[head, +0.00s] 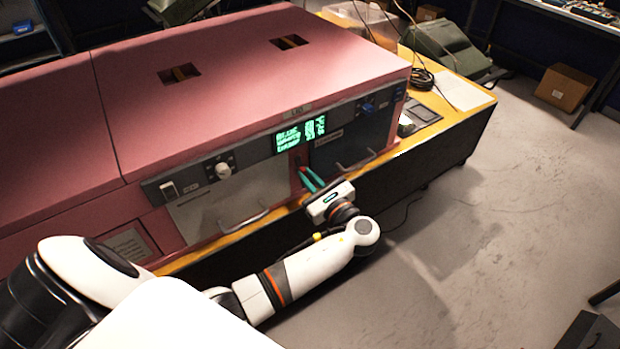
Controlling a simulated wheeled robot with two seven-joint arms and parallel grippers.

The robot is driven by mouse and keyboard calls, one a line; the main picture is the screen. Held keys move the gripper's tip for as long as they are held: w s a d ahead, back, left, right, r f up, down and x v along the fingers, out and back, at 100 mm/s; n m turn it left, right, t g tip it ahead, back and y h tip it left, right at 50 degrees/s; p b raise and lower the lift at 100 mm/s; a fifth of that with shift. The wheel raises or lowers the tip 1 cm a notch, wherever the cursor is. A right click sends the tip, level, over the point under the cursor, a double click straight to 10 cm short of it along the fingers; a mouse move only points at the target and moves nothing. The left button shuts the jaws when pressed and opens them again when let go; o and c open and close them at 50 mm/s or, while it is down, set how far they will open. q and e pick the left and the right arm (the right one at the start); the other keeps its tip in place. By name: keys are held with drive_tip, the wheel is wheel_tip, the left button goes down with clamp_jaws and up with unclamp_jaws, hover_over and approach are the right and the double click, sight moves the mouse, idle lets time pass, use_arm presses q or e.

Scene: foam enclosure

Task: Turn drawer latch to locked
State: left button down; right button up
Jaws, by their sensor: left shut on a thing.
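The pink enclosure's front panel (240,160) faces me, with a grey drawer front (230,203) at the left and a dark drawer front (345,150) at the right, each with a bar handle. A small red drawer latch (301,160) shows between them, below the green display (300,133). My left gripper (310,180), with teal fingers, reaches up to this latch and is shut on it. The fingertips partly hide the latch, so its exact angle is hard to tell. My right gripper is out of view.
The enclosure stands on a yellow-topped bench (470,106). A round knob (223,170) and a switch (169,190) sit left of the display. A cardboard box (565,87) is on the floor at the upper right. The floor to the right is mostly clear.

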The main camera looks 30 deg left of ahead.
use_arm(q)
drive_tip(key=n+b, duration=0.1)
drive_tip(key=n, duration=0.1)
drive_tip(key=n+b, duration=0.2)
drive_tip(key=n, duration=0.1)
drive_tip(key=f+n+b, duration=0.1)
drive_tip(key=n, duration=0.2)
drive_tip(key=shift+s+a, duration=0.15)
drive_tip(key=shift+s, duration=0.25)
drive_tip(key=n+b, duration=0.1)
drive_tip(key=b, duration=0.1)
drive_tip(key=n+b, duration=0.1)
drive_tip(key=n, duration=0.1)
drive_tip(key=n+b, duration=0.2)
drive_tip(key=shift+s+a+f+b, duration=0.1)
drive_tip(key=shift+s+f+b, duration=0.05)
drive_tip(key=shift+f+b, duration=0.2)
drive_tip(key=shift+n+b, duration=1.4)
drive_tip(key=shift+n, duration=0.2)
drive_tip(key=c, duration=1.5)
unclamp_jaws()
drive_tip(key=shift+r, duration=0.1)
